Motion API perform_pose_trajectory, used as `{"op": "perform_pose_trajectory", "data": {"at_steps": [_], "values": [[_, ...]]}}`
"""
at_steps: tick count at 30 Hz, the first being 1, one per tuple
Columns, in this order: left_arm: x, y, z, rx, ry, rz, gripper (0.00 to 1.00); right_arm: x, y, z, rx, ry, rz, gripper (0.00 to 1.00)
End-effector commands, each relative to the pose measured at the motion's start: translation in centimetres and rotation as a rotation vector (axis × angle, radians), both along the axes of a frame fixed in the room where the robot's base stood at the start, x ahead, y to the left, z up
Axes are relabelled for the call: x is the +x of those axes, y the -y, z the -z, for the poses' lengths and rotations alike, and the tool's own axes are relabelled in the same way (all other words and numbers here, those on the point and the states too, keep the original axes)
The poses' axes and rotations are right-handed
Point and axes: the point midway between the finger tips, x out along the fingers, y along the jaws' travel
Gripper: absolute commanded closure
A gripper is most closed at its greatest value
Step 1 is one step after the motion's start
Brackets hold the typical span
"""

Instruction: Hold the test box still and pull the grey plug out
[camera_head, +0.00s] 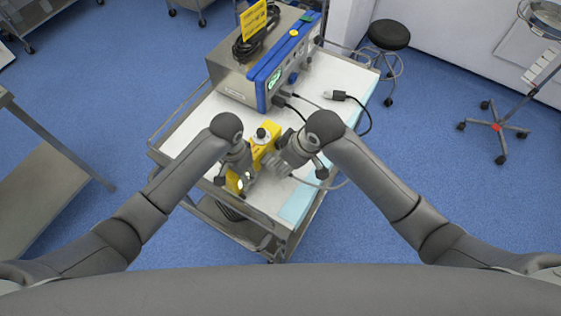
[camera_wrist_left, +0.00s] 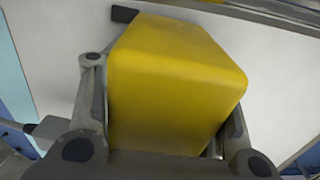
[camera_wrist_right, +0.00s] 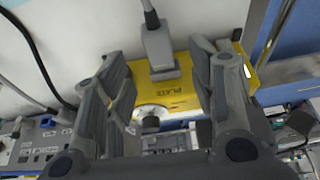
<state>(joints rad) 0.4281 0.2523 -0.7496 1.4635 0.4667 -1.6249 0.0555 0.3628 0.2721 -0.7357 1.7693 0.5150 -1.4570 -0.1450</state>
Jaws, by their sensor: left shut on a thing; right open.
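The yellow test box (camera_head: 265,139) stands on the white cart top. It has a dark round knob, and the word PLATE shows on it in the right wrist view (camera_wrist_right: 178,98). My left gripper (camera_head: 243,175) is shut on the box, with one finger on each side of its yellow body in the left wrist view (camera_wrist_left: 175,85). The grey plug (camera_wrist_right: 160,52) sits at the box's edge, its cord running away from it. My right gripper (camera_wrist_right: 160,68) is open, with its fingers on either side of the plug and apart from it. In the head view the right gripper hides the plug.
A grey and blue device (camera_head: 245,75) with a coiled black cable on top stands at the back of the cart (camera_head: 190,135). A loose black connector (camera_head: 337,95) lies to its right. A light blue strip (camera_head: 298,203) edges the cart top. A stool (camera_head: 389,36) stands beyond.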

Motion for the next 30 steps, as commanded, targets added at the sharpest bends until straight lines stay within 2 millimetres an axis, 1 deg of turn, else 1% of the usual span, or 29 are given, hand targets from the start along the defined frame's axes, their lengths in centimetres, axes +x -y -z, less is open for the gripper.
{"op": "perform_pose_trajectory", "data": {"at_steps": [1,3,9,13,20,23,30], "values": [[0.1,0.0,-0.1,-0.001,0.002,0.000,0.82,0.2,-0.3,0.8,0.000,-0.002,0.000,0.48],[0.1,0.0,-0.1,-0.001,0.002,0.000,0.82,0.4,-0.6,1.8,-0.001,-0.002,0.000,0.48],[0.1,0.0,-0.1,-0.001,0.002,0.000,0.82,0.8,-1.2,3.4,0.001,0.001,0.000,0.48],[0.1,0.0,0.0,-0.001,0.002,0.000,0.82,0.9,-1.3,3.7,0.000,0.001,0.000,0.48],[0.1,0.0,0.0,-0.001,0.002,0.000,0.82,1.0,-1.3,3.8,0.000,0.002,-0.001,0.48],[0.1,0.0,0.0,-0.001,0.002,0.000,0.82,0.9,-1.3,3.8,0.000,0.002,-0.001,0.58],[0.0,0.0,0.0,-0.001,0.002,0.000,0.82,1.0,-1.3,3.8,0.000,0.002,-0.001,0.89]]}}
